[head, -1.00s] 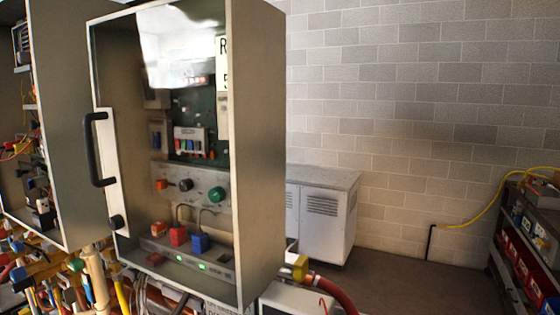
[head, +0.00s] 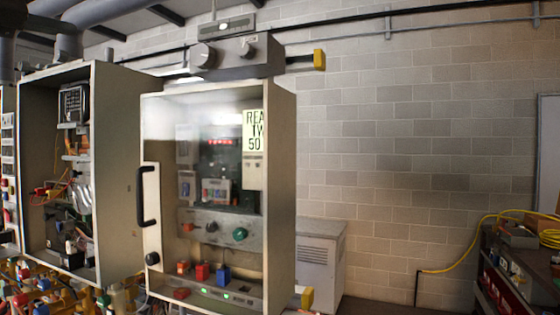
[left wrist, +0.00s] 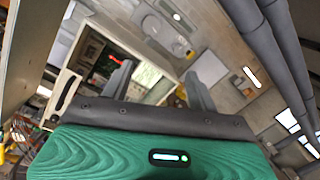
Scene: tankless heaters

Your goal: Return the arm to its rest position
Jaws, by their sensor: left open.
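My left gripper (left wrist: 158,80) shows in the left wrist view. Its two grey fingers stand apart, with nothing held between them. Beyond the fingers, the wrist view shows a tilted scene with a panel bearing red lit digits and a pale label. Neither arm shows in the head view, and my right gripper is in no view. In the head view, a heater cabinet (head: 283,180) with a clear front door stands in the middle, its door shut. The door has a black handle (head: 147,195).
An open cabinet (head: 112,170) with wiring stands to the left. A grey box (head: 240,58) with knobs is above the heater cabinet. A white vented unit (head: 318,255) stands behind, and a shelf (head: 505,260) with a yellow hose is at the right. Grey pipes (left wrist: 275,55) cross the wrist view.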

